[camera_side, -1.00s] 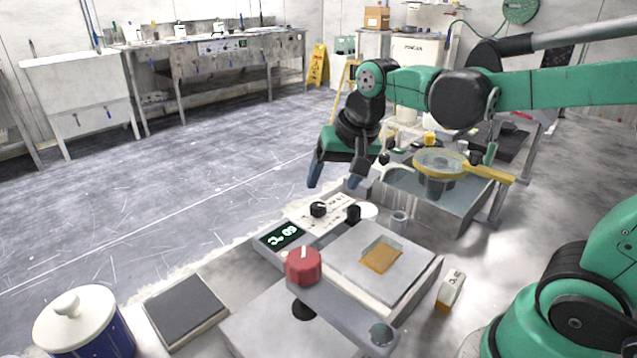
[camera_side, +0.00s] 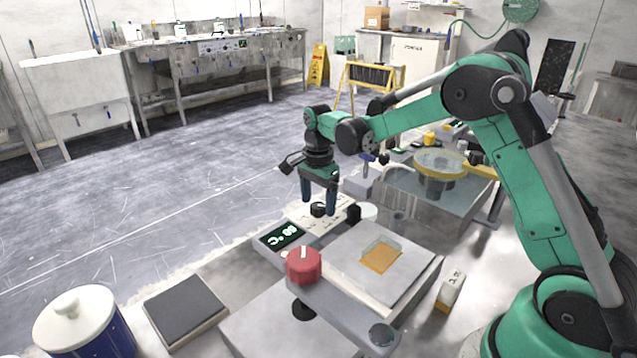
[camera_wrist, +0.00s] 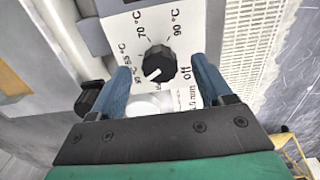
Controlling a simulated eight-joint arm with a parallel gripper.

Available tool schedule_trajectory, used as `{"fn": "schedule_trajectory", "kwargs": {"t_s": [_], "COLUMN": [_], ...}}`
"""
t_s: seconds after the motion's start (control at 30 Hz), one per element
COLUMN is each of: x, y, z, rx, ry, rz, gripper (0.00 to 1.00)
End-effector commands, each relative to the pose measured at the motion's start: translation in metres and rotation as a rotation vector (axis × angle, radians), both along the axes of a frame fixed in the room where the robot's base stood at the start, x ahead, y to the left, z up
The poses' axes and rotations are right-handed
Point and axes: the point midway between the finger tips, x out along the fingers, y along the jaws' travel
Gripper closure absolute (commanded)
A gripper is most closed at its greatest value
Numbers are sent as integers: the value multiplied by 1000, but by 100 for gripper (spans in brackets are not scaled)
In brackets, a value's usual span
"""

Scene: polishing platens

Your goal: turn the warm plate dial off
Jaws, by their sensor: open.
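The warm plate dial is a black knob (camera_wrist: 158,64) on a white printed panel in the wrist view. Its white mark points lower left, towards a temperature label partly cut by my left finger. In the side view the dial (camera_side: 318,210) sits on the control box beside a lit display (camera_side: 279,236), whose reading I cannot tell. My gripper (camera_side: 318,203) is open above the panel, its blue fingers to either side of the dial. In the wrist view the gripper (camera_wrist: 160,67) shows no finger touching the knob.
A second black knob (camera_side: 354,213) and a white round piece (camera_side: 369,211) stand close to the right of the dial. A red knob (camera_side: 303,265) and a plate with an amber square (camera_side: 380,257) are nearer. A basin with a yellow ring (camera_side: 440,163) lies behind right.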

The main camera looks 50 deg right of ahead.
Motion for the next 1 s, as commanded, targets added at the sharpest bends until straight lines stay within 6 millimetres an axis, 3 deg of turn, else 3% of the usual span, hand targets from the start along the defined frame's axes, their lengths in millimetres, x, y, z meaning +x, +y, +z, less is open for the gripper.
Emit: {"fn": "schedule_trajectory", "kwargs": {"t_s": [0.1, 0.37, 0.63, 1.0], "x": [0, 0, 0, 0], "y": [0, 0, 0, 0], "z": [-9, -11, -11, -11], "rx": [0, 0, 0, 0], "ry": [-1, -1, -1, 0], "rz": [1, 2, 2, 52], "gripper": [28, 28, 100, 100]}}
